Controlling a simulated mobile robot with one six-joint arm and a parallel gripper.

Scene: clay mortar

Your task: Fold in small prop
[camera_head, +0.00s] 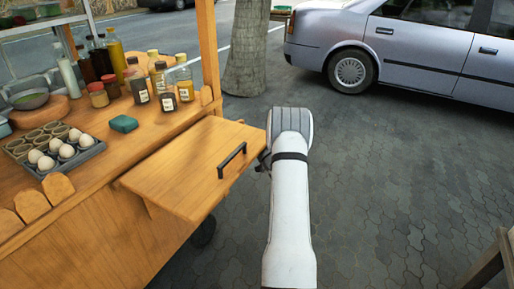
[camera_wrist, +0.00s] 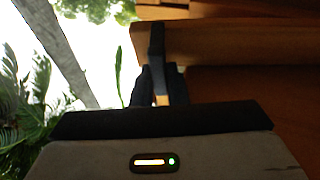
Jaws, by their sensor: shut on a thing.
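The wooden side flap (camera_head: 185,165) stands out level from the cart, with a dark bar handle (camera_head: 232,160) on top. A bit of wooden support shows under its near left edge (camera_head: 150,206). My gripper (camera_head: 263,160) is beside the flap's right edge, its fingers mostly hidden by my wrist. In the wrist view the dark fingers (camera_wrist: 158,75) are close together at wooden parts, with a thin light wooden sliver, seemingly the small prop (camera_wrist: 161,100), between them. Most of the prop is hidden. A wooden board (camera_wrist: 225,42) runs off to the right there.
The cart top (camera_head: 110,150) holds bottles, an egg tray (camera_head: 62,150) and a green sponge (camera_head: 124,124). A wooden post (camera_head: 208,45) rises at its corner. A tree trunk (camera_head: 246,45) and a silver car (camera_head: 400,45) stand behind.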

